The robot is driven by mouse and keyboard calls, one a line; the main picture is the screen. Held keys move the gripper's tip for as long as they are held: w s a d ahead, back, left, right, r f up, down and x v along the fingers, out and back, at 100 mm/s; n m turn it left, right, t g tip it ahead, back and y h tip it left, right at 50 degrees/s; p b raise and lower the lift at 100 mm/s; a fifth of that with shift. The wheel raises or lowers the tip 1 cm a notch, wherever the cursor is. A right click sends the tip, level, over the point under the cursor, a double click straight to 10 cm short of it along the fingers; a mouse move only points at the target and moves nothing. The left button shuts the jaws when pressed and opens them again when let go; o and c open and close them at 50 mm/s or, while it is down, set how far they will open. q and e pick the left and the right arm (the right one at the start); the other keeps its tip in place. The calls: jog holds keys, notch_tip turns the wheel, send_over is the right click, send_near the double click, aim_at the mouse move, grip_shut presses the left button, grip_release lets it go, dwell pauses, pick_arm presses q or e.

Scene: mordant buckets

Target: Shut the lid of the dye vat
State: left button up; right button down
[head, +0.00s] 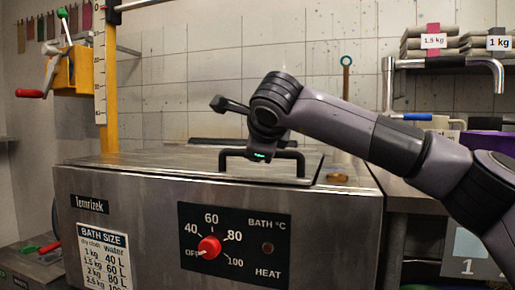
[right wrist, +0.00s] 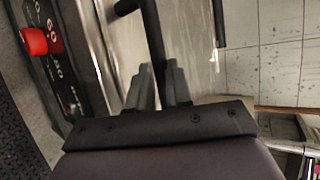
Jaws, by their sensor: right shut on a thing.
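The dye vat (head: 130,222) is a steel box with a red dial on its front. Its steel lid (head: 185,163) lies flat or nearly flat over the top; I cannot tell whether a small gap is left. A black bar handle (head: 291,155) stands on the lid near its front edge. My right gripper (head: 260,158) comes down on the handle from above. In the right wrist view, its two grey fingers (right wrist: 156,82) are shut on the black handle (right wrist: 152,30). My left gripper is out of view.
A yellow post with a scale (head: 101,95) and a red-handled crank (head: 70,72) stand behind the vat at left. A steel tap pipe (head: 445,63) and stacked bags (head: 432,42) are at back right. A small brass piece (head: 337,177) sits right of the lid.

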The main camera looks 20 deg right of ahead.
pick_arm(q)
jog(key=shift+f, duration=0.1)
pick_arm(e)
notch_tip(320, 180, down, 2)
jog(key=shift+s+f+g, duration=0.1)
jog(key=shift+f+g, duration=0.1)
jog(key=shift+g, duration=0.1)
jog(key=c, duration=1.5)
grip_release()
jog(key=o, duration=0.4)
jog(key=shift+s, duration=0.15)
jog(key=shift+o, duration=0.2)
jog(key=shift+r, duration=0.1)
jog(key=shift+s+a+r, duration=0.1)
jog(key=shift+s+r, duration=0.05)
jog(key=shift+s, duration=0.05)
pick_arm(q)
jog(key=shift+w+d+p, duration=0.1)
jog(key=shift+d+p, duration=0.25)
jog(key=shift+p, duration=0.25)
pick_arm(e)
jog(key=v, duration=0.7)
jog(key=shift+r, duration=0.3)
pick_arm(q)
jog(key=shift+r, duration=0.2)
